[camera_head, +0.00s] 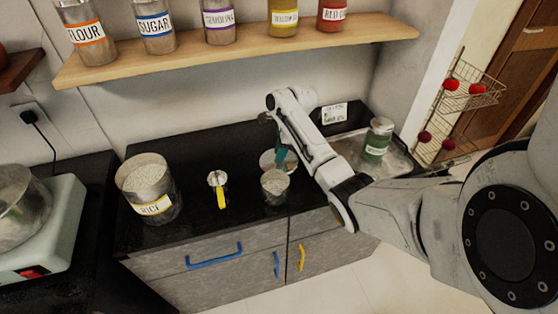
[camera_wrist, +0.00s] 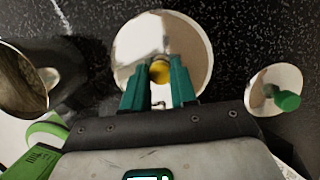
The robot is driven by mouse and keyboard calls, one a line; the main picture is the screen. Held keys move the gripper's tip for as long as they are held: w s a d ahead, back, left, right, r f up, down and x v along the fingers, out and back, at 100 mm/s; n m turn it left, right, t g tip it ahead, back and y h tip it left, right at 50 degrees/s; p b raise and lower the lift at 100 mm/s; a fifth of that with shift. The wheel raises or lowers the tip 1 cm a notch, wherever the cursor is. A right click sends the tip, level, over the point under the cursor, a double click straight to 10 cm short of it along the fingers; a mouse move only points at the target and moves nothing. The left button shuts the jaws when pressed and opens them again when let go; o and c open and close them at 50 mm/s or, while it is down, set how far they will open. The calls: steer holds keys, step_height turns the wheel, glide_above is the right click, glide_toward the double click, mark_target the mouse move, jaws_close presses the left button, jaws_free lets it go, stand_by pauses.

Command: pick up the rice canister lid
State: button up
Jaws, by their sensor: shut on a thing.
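The rice canister (camera_head: 148,192) stands open on the dark counter at the left in the head view, with pale contents showing near its rim. A round shiny lid (camera_head: 266,158) lies beneath my gripper (camera_head: 281,152), behind a metal cup. In the wrist view the lid (camera_wrist: 190,35) shows its yellow knob (camera_wrist: 160,71) between the green fingers of my gripper (camera_wrist: 159,75). The fingers are shut on the knob. I cannot tell whether the lid touches the counter.
A metal cup (camera_head: 275,188) stands close in front of the lid. A green-labelled jar (camera_head: 377,145) is at the right. A shelf (camera_head: 240,44) with several canisters hangs above.

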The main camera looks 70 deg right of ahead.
jaws_close()
steer(key=shift+r, duration=0.1)
